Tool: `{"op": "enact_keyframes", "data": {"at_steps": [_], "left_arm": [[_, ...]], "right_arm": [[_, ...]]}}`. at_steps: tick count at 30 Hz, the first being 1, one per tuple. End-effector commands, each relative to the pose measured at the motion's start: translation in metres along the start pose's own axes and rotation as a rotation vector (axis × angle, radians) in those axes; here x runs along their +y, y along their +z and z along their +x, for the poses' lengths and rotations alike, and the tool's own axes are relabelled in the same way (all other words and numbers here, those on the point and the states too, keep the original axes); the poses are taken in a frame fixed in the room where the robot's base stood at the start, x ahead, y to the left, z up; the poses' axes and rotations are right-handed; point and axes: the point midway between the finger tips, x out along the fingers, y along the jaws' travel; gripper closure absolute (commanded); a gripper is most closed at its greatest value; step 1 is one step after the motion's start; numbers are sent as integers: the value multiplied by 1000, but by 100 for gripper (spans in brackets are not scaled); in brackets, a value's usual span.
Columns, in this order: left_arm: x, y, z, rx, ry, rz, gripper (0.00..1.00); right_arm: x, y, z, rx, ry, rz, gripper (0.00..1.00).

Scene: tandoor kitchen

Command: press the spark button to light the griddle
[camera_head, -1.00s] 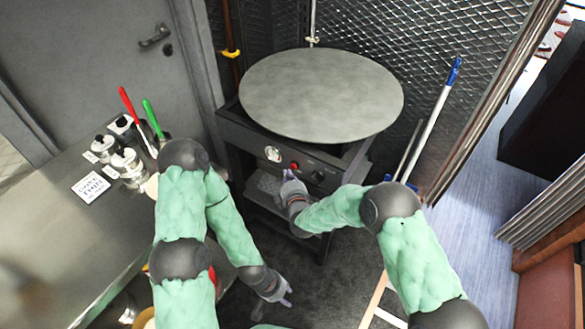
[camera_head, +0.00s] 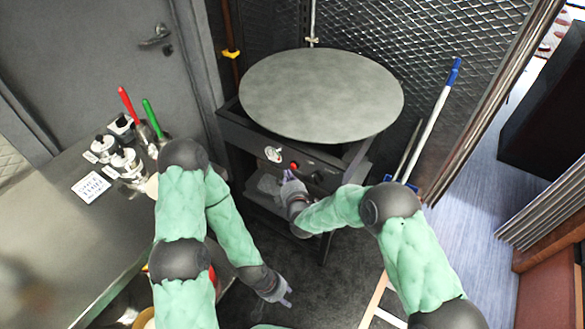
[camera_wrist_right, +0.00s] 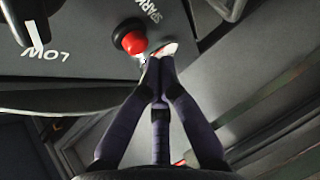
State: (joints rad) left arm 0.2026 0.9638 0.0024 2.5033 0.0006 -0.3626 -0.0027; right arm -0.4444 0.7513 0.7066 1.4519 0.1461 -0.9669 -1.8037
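The round grey griddle (camera_head: 322,95) sits on a dark stand with a front control panel (camera_head: 250,143). The red spark button (camera_head: 294,165) is on that panel, and it shows large in the right wrist view (camera_wrist_right: 132,40) under the lettering "SPARK". My right gripper (camera_head: 287,176) is just below the button, its fingertips together (camera_wrist_right: 160,52) beside the button's lower right edge; I cannot tell whether they touch it. Nothing shows between the fingers. My left gripper (camera_head: 285,294) hangs low over the dark floor, away from the griddle; its fingers are too small to read.
A black knob (camera_head: 318,177) is right of the button and a white gauge (camera_head: 273,154) is left of it. The steel counter (camera_head: 60,230) at left holds shakers and red- and green-handled tools. A blue-tipped pole (camera_head: 436,110) leans at right.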

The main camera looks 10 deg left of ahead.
Motion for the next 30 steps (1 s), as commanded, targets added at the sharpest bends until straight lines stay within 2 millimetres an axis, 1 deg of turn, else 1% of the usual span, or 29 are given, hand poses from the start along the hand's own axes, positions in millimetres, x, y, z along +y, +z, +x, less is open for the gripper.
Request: {"op": "enact_keyframes", "data": {"at_steps": [8,30], "left_arm": [[-2,0,4,0,0,0,60],[-2,0,5,0,0,0,60]], "right_arm": [[2,6,5,-1,2,0,100],[4,8,8,0,1,0,100]]}}
